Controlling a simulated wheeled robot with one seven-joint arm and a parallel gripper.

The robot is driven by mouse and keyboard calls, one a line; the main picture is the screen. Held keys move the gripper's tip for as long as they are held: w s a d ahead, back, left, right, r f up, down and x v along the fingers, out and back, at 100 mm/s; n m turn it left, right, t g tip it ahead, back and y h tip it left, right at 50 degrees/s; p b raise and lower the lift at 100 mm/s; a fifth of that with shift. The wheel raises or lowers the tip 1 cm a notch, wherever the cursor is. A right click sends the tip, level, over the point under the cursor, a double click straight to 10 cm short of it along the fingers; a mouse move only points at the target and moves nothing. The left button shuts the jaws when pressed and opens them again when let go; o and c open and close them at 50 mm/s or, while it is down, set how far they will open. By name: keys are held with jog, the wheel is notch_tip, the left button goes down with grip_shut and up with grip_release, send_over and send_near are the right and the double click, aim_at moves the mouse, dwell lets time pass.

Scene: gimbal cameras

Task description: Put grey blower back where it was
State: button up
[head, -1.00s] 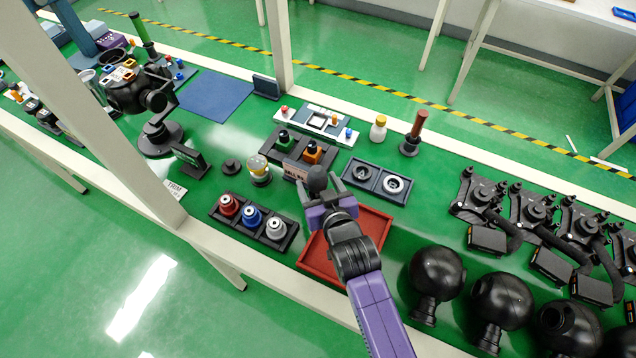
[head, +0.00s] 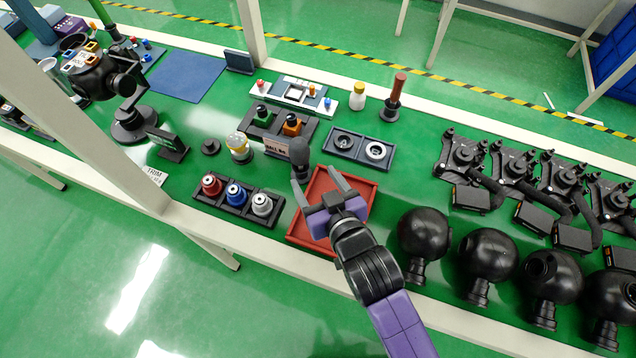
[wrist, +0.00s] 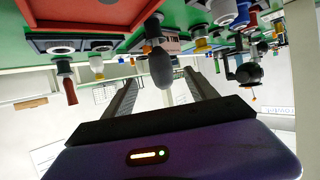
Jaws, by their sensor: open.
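The grey blower (head: 299,152), a dark grey bulb, stands upright beside the right end of a small lettered sign and just behind the red tray (head: 296,238). It also shows in the wrist view (wrist: 161,67), where the picture is upside down. My gripper (head: 314,175) is open and empty, with its fingers over the red tray. In the wrist view the bulb appears between the two spread fingers (wrist: 162,78), with a gap to each. The blower's lower end is partly hidden, so I cannot tell what holds it.
The lettered sign (head: 276,149) is close on the left. A dark two-ring holder (head: 358,150) is to the right. A rack of red, blue and silver pots (head: 238,198) is left of the tray. Black spheres (head: 424,235) stand right of my arm.

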jog(key=shift+s+d+r, duration=0.25)
jog(key=shift+s, duration=0.2)
jog(key=s+d+m+t+h, duration=0.1)
jog(key=s+d+m+h, duration=0.1)
jog(key=s+d, duration=1.2)
jog(key=s+d+r+m+h, duration=0.1)
jog(key=s+d+r, duration=0.2)
jog(key=s+r, duration=0.2)
jog(key=s+d+r+m+t+h, duration=0.1)
jog(key=s+r, duration=0.4)
jog(key=s, duration=0.5)
jog(key=shift+s+d+m+h, duration=0.4)
jog(key=shift+d+h, duration=0.4)
jog(key=shift+d, duration=0.4)
jog(key=shift+f, duration=0.25)
